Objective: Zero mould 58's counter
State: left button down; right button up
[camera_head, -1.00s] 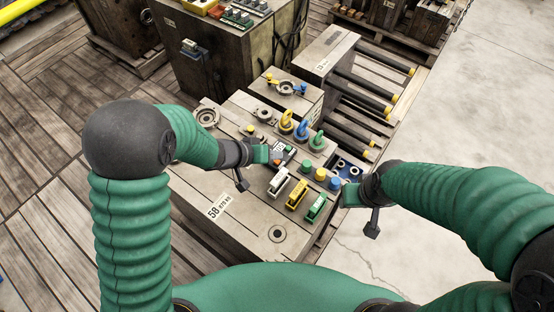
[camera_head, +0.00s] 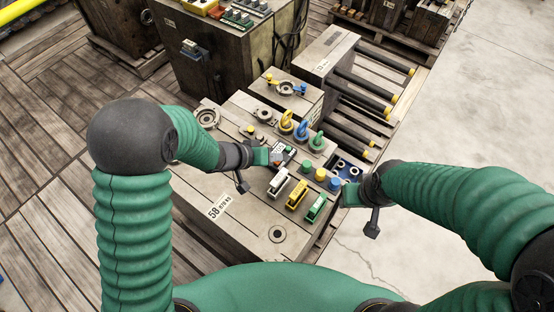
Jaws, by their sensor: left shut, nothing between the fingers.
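Mould 58 (camera_head: 228,238) is the pale block in front of me, with a "58" label (camera_head: 218,211) on its top. The small dark counter (camera_head: 288,151) sits on its top; part of it is hidden by my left gripper. My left gripper (camera_head: 277,160) is shut and empty, its tips at the counter's near left side. I cannot tell if they touch it. My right gripper (camera_head: 350,194) is at the block's right edge, by a blue tray; its finger opening is not clear.
Green, yellow and blue knobs (camera_head: 320,174) and white, yellow and green handles (camera_head: 297,194) stand close right of the counter. Coloured eyebolts (camera_head: 301,131) stand behind it. Black rollers (camera_head: 372,89) lie at the back right. Bare concrete floor (camera_head: 470,120) is at the right.

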pick_arm(q)
jog(key=shift+f, duration=0.45)
dwell(0.8)
jog(key=shift+r+p, duration=0.9)
jog(key=shift+p, duration=0.25)
notch_tip(320, 180, up, 5)
jog(key=p, duration=0.6)
